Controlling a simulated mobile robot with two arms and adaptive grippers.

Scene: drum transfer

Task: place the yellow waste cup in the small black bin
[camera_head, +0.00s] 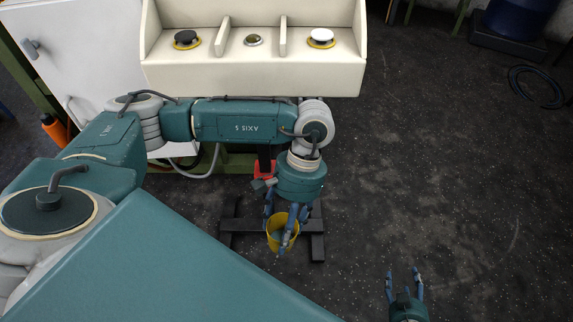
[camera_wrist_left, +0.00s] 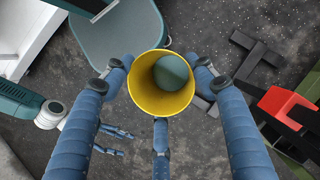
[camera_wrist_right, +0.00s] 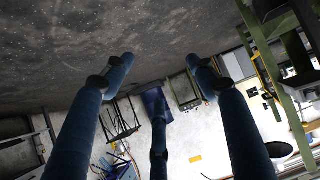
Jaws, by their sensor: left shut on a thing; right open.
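The yellow waste cup (camera_head: 274,236) is in my left gripper (camera_head: 286,214), whose blue fingers are closed around it above the dark floor. In the left wrist view the cup (camera_wrist_left: 145,95) is seen from its open end, with a round grey-green thing (camera_wrist_left: 171,74) showing inside it. My right gripper (camera_head: 404,280) is open and empty at the lower right of the head view. Its spread fingers also show in the right wrist view (camera_wrist_right: 160,75). I cannot make out a small black bin in any view.
A cream control panel (camera_head: 255,67) with buttons stands behind my left arm. A black stand (camera_head: 232,226) on the floor lies behind the cup, near a red part (camera_head: 264,168). A blue drum (camera_head: 522,17) is at the far upper right. The floor to the right is mostly clear.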

